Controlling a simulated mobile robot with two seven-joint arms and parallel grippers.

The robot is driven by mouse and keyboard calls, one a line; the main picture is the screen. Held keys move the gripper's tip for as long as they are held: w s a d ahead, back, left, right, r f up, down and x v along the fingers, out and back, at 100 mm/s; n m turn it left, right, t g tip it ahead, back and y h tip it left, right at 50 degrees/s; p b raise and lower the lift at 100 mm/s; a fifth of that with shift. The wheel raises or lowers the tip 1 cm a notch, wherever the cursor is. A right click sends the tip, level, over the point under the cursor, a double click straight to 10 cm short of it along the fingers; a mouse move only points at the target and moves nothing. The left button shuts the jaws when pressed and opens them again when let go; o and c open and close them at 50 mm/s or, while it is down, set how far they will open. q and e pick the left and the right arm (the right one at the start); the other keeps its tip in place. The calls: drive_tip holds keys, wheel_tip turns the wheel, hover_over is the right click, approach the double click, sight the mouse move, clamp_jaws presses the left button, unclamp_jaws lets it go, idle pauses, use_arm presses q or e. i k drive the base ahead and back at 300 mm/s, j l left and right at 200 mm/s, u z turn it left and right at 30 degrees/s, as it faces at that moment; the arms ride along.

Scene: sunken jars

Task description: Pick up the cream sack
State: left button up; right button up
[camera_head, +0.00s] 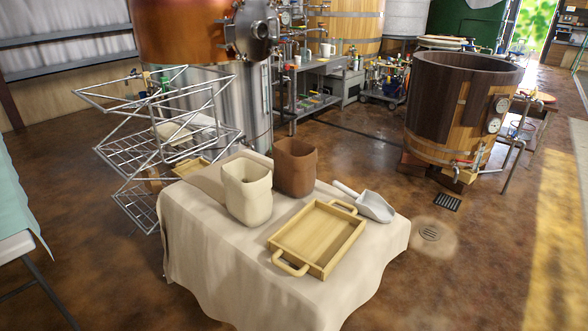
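The cream sack (247,191) stands upright and open-topped on the cloth-covered table (196,243), toward its back left. A brown sack (295,167) stands just behind it to the right, also upright and open at the top. The cream sack covers a little of the table behind it. Neither of my grippers shows in the head view, and nothing is touching the sack.
A wooden tray (317,237) with two handles lies empty on the table, right of the cream sack. A metal scoop (372,205) lies behind it. A wire rack (140,165) stands left of the table. A wooden tub (450,110) stands farther back right.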

sight(247, 184)
drive_tip(key=j+z, duration=0.1)
drive_tip(key=z, duration=0.55)
drive_tip(key=i+j+z, duration=0.1)
drive_tip(key=j+z, duration=0.15)
drive_tip(key=i+j+z, duration=0.1)
drive_tip(key=j+z, duration=0.15)
drive_tip(key=i+j+z, duration=0.2)
drive_tip(key=j, duration=0.15)
drive_tip(key=j+z, duration=0.25)
drive_tip(key=j, duration=0.65)
